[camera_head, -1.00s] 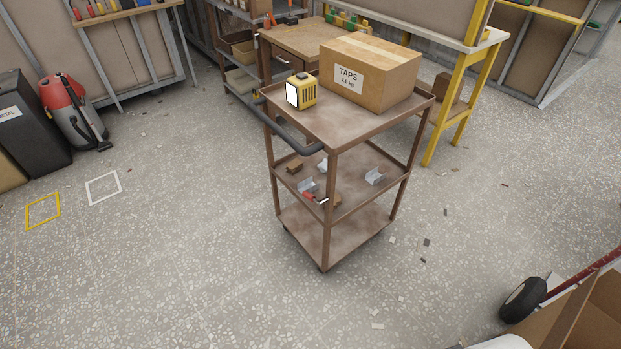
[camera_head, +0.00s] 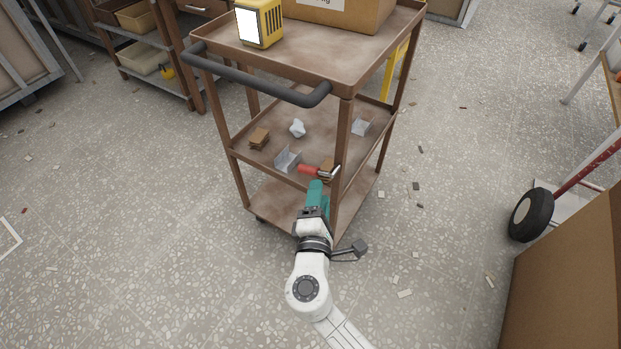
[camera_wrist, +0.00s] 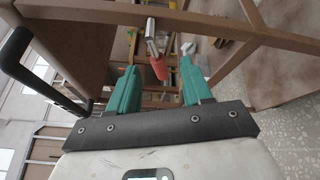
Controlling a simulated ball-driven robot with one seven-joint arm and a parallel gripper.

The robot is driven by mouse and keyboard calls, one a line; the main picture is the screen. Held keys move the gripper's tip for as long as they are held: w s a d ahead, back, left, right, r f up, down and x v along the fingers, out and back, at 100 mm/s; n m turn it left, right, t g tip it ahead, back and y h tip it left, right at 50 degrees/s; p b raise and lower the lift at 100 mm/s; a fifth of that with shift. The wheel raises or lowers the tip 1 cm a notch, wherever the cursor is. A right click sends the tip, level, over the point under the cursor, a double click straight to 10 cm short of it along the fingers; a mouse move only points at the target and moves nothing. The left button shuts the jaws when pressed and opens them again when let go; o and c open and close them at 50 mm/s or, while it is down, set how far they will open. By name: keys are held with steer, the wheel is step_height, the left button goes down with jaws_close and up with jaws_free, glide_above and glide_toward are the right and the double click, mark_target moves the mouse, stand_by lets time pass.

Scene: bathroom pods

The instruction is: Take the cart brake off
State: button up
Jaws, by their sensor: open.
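The brown three-shelf cart (camera_head: 300,75) stands in front of me, with a dark push handle (camera_head: 265,92) on its near side. A red-gripped metal lever (camera_head: 312,170) sits at middle-shelf height by the near corner post. I cannot tell for sure how it is fixed. It also shows in the wrist view (camera_wrist: 159,70), its red end pointing toward my gripper. My gripper (camera_head: 317,186) has teal fingers and is just below and in front of the lever. In the wrist view my gripper (camera_wrist: 159,66) is open, with the red end between the fingers' lines. Contact is not clear. The cart's wheels are mostly hidden.
The top shelf holds a yellow boxy device (camera_head: 259,22) and a cardboard box (camera_head: 345,12). The middle shelf holds metal brackets (camera_head: 288,158) and brown blocks (camera_head: 259,138). A hand truck wheel (camera_head: 531,214) and a large carton (camera_head: 570,270) stand at right.

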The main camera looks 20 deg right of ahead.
mark_target(308, 174)
steer(key=w+d+n+b, duration=0.1)
steer(key=w+d, duration=0.1)
steer(key=w, duration=0.8)
steer(key=shift+w+f+n+t+y+b, duration=0.3)
steer(key=shift+w+f+n+t+y, duration=0.1)
steer(key=shift+f, duration=0.05)
steer(key=shift+a, duration=0.1)
jaws_close()
